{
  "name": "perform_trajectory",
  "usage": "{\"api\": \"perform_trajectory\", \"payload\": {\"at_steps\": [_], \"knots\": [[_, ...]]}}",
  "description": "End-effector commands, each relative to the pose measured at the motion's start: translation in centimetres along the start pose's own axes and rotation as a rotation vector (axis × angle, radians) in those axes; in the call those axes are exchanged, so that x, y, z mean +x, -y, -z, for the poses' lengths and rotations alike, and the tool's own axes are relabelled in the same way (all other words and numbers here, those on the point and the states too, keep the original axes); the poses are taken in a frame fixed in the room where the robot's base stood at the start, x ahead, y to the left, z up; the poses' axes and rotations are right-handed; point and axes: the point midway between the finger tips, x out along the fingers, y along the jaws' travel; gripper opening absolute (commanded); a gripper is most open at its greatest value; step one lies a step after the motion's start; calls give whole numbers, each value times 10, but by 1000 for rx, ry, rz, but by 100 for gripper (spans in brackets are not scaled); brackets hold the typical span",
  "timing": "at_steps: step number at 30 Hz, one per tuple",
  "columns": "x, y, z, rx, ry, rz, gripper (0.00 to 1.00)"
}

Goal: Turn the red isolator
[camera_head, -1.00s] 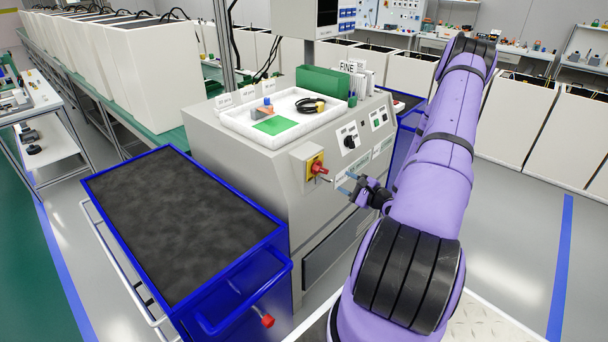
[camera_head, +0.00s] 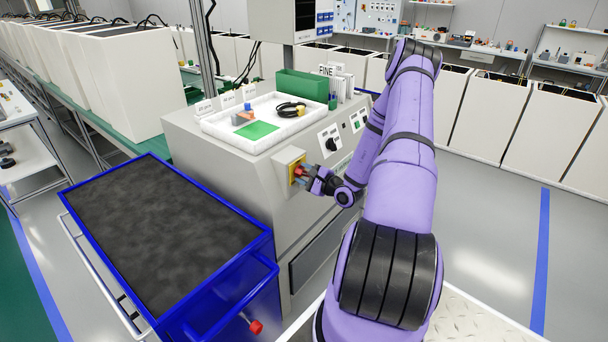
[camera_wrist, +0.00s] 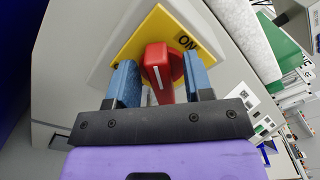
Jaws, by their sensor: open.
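The red isolator handle (camera_wrist: 158,68) sits on a yellow plate (camera_wrist: 195,27) marked "ON", with a white line along the handle. In the head view the isolator's yellow plate (camera_head: 293,168) is on a box on the grey cabinet's front, and the handle is partly hidden by my gripper (camera_head: 306,176). In the wrist view my gripper (camera_wrist: 160,80) is open, with one blue finger on each side of the red handle.
A blue cart (camera_head: 262,240) with a dark top stands left of the cabinet (camera_head: 215,165). A white tray (camera_head: 215,127) with small items lies on the cabinet top. Another dark knob (camera_head: 331,143) sits right of the isolator. Open floor lies to the right.

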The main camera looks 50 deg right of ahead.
Motion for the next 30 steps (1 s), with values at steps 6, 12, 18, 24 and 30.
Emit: {"api": "perform_trajectory", "payload": {"at_steps": [6,12,18,24,30], "knots": [[2,0,0,0,0,0,47],[2,0,0,0,0,0,19],[2,0,0,0,0,0,0],[2,0,0,26,0,-1,0],[2,2,0,118,0,-1,0]]}}
